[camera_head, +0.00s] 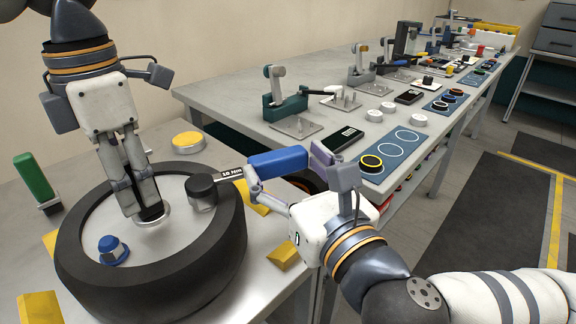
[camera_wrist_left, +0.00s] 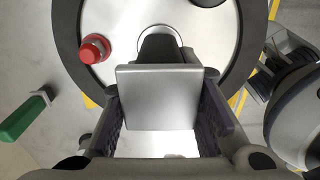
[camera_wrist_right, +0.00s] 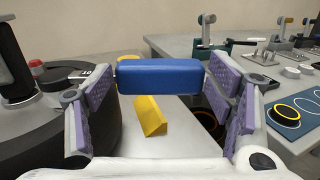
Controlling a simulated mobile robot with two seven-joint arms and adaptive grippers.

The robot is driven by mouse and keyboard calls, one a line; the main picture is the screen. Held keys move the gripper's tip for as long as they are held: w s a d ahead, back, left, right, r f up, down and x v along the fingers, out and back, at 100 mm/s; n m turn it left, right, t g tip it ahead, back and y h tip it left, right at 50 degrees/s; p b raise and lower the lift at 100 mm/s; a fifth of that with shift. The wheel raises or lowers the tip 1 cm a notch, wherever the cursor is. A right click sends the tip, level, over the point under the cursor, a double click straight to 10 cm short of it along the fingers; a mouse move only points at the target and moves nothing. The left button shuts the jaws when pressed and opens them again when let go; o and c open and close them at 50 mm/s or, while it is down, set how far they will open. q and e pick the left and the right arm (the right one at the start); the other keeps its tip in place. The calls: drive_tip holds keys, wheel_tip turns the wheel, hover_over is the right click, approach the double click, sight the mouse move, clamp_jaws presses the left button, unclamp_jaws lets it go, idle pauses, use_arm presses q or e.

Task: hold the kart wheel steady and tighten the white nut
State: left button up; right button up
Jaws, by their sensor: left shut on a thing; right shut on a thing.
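The kart wheel (camera_head: 225,235), a black tyre with a silver disc, lies flat on the near table. My left gripper (camera_head: 145,205) points down at its centre, shut on the silver block (camera_wrist_left: 158,97) of the hub post. My right gripper (camera_wrist_right: 162,85) is shut on the blue handle (camera_head: 278,162) of a torque wrench. The wrench's black head (camera_head: 201,187) sits over a pale round piece (camera_head: 203,203), possibly the white nut, mostly covered. A blue nut (camera_head: 112,248) is at the disc's near left. A red nut (camera_wrist_left: 95,48) shows in both wrist views.
Yellow wedges (camera_head: 283,256) stand around the tyre. A green-handled tool (camera_head: 35,180) is at the left and a yellow-topped disc (camera_head: 188,142) behind the wheel. A long bench (camera_head: 235,100) with clamps and blue mats (camera_head: 390,153) runs along the back right.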

drive_tip(key=shift+s+r+m+t+h, duration=0.1)
drive_tip(key=shift+s+m+t+h, duration=0.5)
drive_tip(key=shift+s+m+h, duration=0.6)
idle(0.4)
drive_tip(key=shift+s+m+t+h, duration=0.25)
drive_tip(key=shift+s+m+h, duration=0.3)
drive_tip(key=shift+h, duration=0.55)
drive_tip(key=shift+s+m+t+h, duration=0.25)
drive_tip(key=shift+s+m+h, duration=0.25)
drive_tip(key=shift+h, duration=0.6)
drive_tip(key=shift+w+n+y, duration=0.3)
drive_tip(key=shift+n+y, duration=0.05)
drive_tip(key=shift+y, duration=0.35)
drive_tip(key=shift+w, duration=0.1)
wheel_tip(320, 180, up, 6)
drive_tip(key=shift+d+f, duration=0.1)
idle(0.7)
